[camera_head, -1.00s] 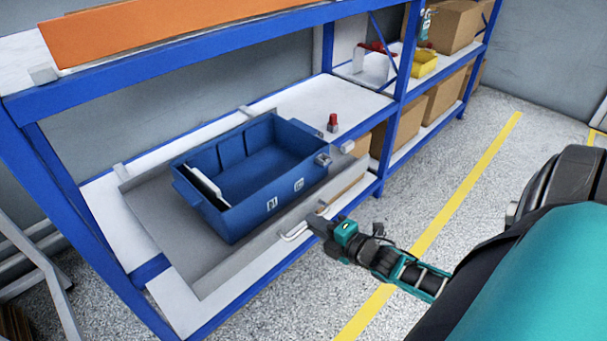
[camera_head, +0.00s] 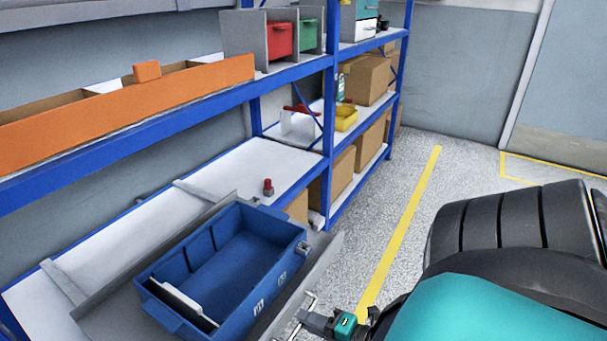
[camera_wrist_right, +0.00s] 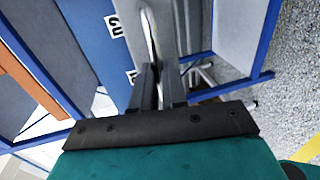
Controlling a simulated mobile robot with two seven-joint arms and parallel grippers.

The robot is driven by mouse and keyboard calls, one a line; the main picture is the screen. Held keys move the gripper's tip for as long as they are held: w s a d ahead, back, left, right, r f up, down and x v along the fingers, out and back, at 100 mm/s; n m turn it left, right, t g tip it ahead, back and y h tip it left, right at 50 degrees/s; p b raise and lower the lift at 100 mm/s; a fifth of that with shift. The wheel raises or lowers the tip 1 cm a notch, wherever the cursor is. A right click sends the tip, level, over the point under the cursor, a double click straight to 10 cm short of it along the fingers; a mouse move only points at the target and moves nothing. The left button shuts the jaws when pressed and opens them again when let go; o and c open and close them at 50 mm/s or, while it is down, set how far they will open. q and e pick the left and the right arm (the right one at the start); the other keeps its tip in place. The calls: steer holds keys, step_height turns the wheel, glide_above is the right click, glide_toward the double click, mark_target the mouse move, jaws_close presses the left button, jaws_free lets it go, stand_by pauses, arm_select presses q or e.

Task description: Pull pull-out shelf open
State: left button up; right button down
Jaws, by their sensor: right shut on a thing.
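The grey pull-out shelf (camera_head: 322,262) sticks out past the front of the blue rack, with a blue bin (camera_head: 240,255) on it. Its thin metal handle (camera_head: 311,298) is on the front edge. It also shows as a bright bar (camera_wrist_right: 152,38) in the right wrist view. My right gripper (camera_head: 307,317) is at the handle, low in the head view. In the right wrist view its fingers (camera_wrist_right: 158,88) are shut on the handle. The lower front of the shelf is cut off by the picture's edge. My left gripper is not in view.
A red-topped small object (camera_head: 268,187) stands on the white rack board behind the shelf. An orange tray (camera_head: 130,104) lies on the level above. Blue rack posts (camera_head: 328,150) stand beyond the shelf. Speckled floor with a yellow line (camera_head: 404,225) is open to the right.

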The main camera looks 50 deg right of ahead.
steer(key=shift+s, duration=0.1)
steer(key=c, duration=1.2)
jaws_free()
steer(key=shift+o, duration=0.2)
steer(key=p+v, duration=0.1)
steer(key=v, duration=1.1)
steer(key=shift+s+d, duration=0.15)
steer(key=shift+s, duration=0.25)
steer(key=shift+r, duration=0.1)
